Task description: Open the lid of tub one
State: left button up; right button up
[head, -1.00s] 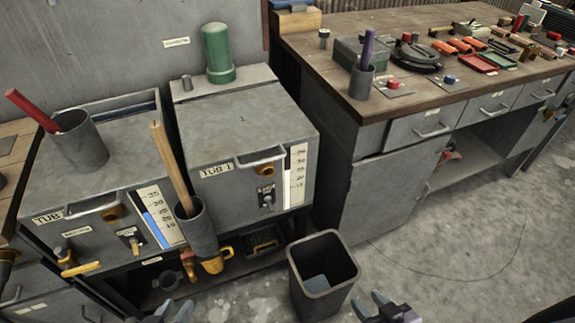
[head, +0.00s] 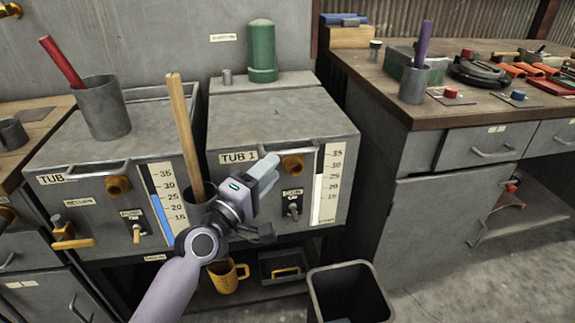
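Tub one is a grey metal box labelled "TUB 1" (head: 238,157) in the middle of the head view. Its flat grey lid (head: 285,115) lies level and closed on top. A brass fitting (head: 292,165), a switch (head: 293,205) and a level scale (head: 327,182) are on its front. My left gripper (head: 266,175) is in front of the tub, by the upper front edge. Its pale fingers look close together and cover part of the front; whether they touch or grip anything cannot be told. My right gripper is out of view.
A grey cup with a wooden stick (head: 182,125) stands beside my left wrist. A second tub (head: 58,178) is at the left, with a cup holding a red stick (head: 104,108) on it. A bin (head: 345,295) stands below right. A workbench (head: 400,110) is at the right.

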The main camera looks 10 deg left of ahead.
aim_at(287, 153)
pick_arm(q)
jog(key=shift+b+x, duration=0.45)
jog(key=shift+x, duration=3.15)
jog(key=shift+s, duration=0.1)
grip_shut()
